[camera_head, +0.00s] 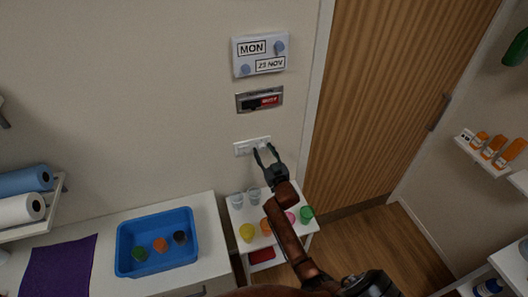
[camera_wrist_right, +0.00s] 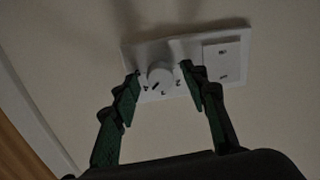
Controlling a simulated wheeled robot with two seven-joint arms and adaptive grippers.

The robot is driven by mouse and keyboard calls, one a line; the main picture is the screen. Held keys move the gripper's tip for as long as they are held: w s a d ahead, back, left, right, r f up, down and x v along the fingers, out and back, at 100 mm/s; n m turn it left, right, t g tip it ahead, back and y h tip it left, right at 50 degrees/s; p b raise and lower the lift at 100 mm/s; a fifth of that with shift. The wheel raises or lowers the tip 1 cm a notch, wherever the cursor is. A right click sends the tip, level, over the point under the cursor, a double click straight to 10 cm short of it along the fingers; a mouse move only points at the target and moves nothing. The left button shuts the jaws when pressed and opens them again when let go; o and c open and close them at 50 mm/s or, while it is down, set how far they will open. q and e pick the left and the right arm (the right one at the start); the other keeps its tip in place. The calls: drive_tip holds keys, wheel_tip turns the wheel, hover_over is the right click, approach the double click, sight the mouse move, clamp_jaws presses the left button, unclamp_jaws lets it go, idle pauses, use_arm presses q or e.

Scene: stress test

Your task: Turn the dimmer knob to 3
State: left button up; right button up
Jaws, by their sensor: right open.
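The dimmer knob (camera_wrist_right: 160,74) is a round white knob on a white wall plate (camera_wrist_right: 232,36). A dark mark at its lower left points roughly toward a digit that looks like 4. Other small digits beside it are hard to read. The plate also shows on the wall in the head view (camera_head: 242,149). My right gripper (camera_wrist_right: 162,80) is open, with one finger on each side of the knob; I cannot tell whether they touch it. In the head view, my right gripper (camera_head: 264,152) is at the plate's right part. My left gripper is not in view.
A switch panel (camera_wrist_right: 222,60) sits right of the knob. Below is a small white table (camera_head: 240,218) with several cups. A blue tray (camera_head: 124,240) stands left; a wooden door (camera_head: 385,90) is right.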

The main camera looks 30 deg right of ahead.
drive_tip(key=shift+c, duration=0.7)
clamp_jaws()
drive_tip(key=shift+n, duration=0.4)
drive_tip(key=n, duration=0.3)
drive_tip(key=shift+n, duration=0.3)
drive_tip(key=n, duration=0.5)
drive_tip(key=shift+g, duration=0.3)
drive_tip(key=shift+b, duration=0.3)
drive_tip(key=shift+o, duration=0.7)
unclamp_jaws()
